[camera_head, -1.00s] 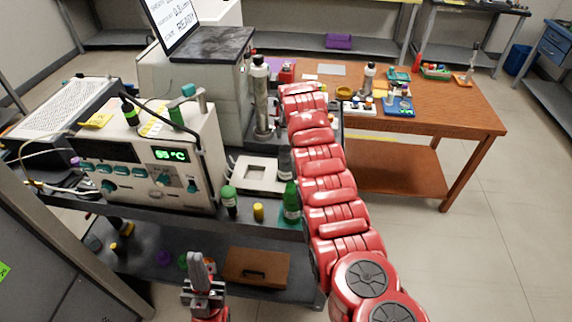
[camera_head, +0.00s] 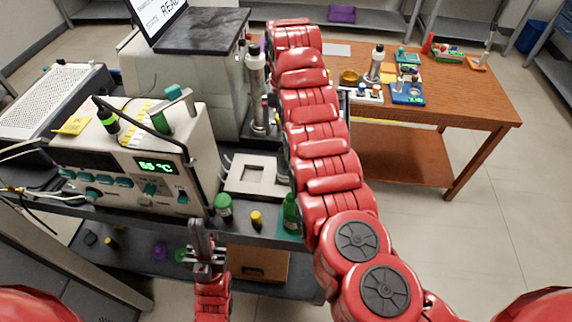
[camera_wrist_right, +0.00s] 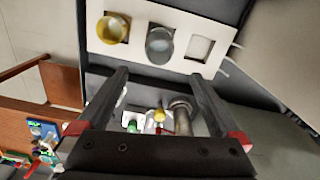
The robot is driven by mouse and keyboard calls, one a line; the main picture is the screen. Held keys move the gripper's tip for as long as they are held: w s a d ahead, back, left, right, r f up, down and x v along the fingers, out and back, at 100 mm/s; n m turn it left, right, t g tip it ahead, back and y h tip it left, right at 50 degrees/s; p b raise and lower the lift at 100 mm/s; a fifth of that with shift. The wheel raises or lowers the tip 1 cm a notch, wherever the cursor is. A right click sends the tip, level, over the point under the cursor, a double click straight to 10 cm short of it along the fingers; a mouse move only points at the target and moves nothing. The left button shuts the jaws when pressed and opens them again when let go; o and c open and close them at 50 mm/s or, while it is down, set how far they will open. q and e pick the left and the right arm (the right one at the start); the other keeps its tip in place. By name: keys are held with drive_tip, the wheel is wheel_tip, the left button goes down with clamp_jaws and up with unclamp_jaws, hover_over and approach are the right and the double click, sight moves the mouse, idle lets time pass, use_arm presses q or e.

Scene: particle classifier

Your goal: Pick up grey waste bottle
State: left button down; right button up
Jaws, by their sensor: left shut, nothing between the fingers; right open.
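The grey bottle (camera_wrist_right: 160,45) stands in the middle opening of a white holder (camera_wrist_right: 135,11) in the right wrist view. It lies just beyond my right gripper's (camera_wrist_right: 158,76) fingertips. That gripper is open, with nothing between its fingers. In the head view a dark grey bottle (camera_head: 283,166) shows partly beside the white holder (camera_head: 240,187), mostly hidden by my right arm. My right gripper is hidden in this view. My left gripper (camera_head: 202,226) is shut and empty, low in front of the bench.
A yellow bottle (camera_wrist_right: 113,29) fills the holder's left opening; the right opening is empty. Green-capped (camera_head: 223,206), yellow-capped (camera_head: 256,219) and green (camera_head: 291,213) bottles stand on the front bench edge. The instrument with the display (camera_head: 155,166) is left. A wooden table (camera_head: 460,100) stands right.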

sight(286, 159)
wheel_tip(286, 159, down, 8)
drive_tip(key=p, duration=0.2)
drive_tip(key=shift+f+p, duration=0.1)
drive_tip(key=shift+p, duration=0.2)
drive_tip(key=f+p, duration=0.2)
drive_tip(key=f, duration=0.1)
drive_tip(key=shift+s+d+f+p, duration=0.2)
drive_tip(key=shift+s+p, duration=0.15)
drive_tip(key=shift+f, duration=0.8)
drive_tip(key=shift+w+a+f, duration=0.1)
drive_tip(key=shift+w+f, duration=0.05)
drive_tip(key=shift+f, duration=0.1)
drive_tip(key=c, duration=1.5)
drive_tip(key=shift+r, duration=0.25)
